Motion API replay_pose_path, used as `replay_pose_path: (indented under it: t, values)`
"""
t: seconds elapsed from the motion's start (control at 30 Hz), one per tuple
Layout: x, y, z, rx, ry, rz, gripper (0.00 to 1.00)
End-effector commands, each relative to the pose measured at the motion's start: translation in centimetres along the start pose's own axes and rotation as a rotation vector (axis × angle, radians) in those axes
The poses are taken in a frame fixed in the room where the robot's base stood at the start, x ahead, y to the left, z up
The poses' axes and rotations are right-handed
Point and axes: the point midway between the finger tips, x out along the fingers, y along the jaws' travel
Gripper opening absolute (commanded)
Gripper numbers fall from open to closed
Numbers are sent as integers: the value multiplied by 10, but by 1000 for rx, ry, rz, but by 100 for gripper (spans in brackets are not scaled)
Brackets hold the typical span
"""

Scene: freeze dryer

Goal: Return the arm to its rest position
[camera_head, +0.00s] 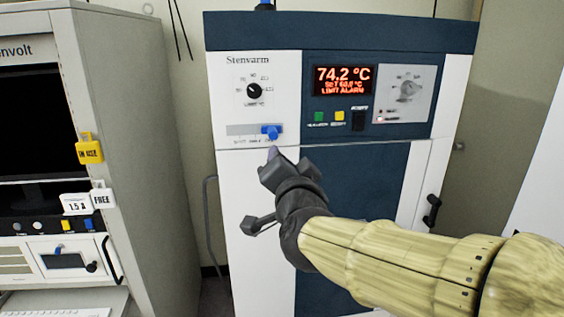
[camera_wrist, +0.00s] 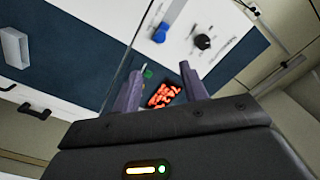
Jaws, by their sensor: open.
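My gripper (camera_head: 273,153) is at the end of my raised arm, in front of the upper part of the Stenvarm cabinet (camera_head: 255,200). In the head view its tip shows just below a blue knob (camera_head: 271,132) on the panel. In the wrist view my gripper (camera_wrist: 158,92) is open, its two grey fingers apart with nothing held between them. Beyond the fingers the red display (camera_wrist: 163,96) and a green button (camera_wrist: 148,73) show. The blue knob (camera_wrist: 160,33) also shows there, apart from the fingers.
The display (camera_head: 343,80) reads 74.2 °C and LIMIT ALARM. A black dial (camera_head: 254,90) sits on the upper left panel. A grey cabinet (camera_head: 110,130) with yellow and white tags stands at the left. A black door handle (camera_head: 432,211) sticks out at the right.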

Motion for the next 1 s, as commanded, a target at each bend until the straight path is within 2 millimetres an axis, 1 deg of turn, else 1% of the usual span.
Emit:
replay_pose_path:
  t: [0.37,0.47,0.53,0.57,0.67,0.7,0.77,0.8,0.87,0.9,0.97,1.0]
  values:
    - [-1,1,0,-2,-2,2,43]
    - [1,10,7,-29,-30,18,43]
    - [3,26,19,-75,-83,49,43]
    - [4,36,25,-102,-113,66,43]
    - [2,78,52,-210,-254,144,43]
    - [-1,99,64,-255,-322,182,43]
    - [-10,132,81,-321,-429,241,43]
    - [-18,153,92,-359,-501,280,43]
    - [-33,184,106,-412,-611,338,43]
    - [-45,204,114,-443,-684,376,43]
    - [-66,232,124,-483,-798,434,43]
    - [-82,250,130,-507,-874,472,43]
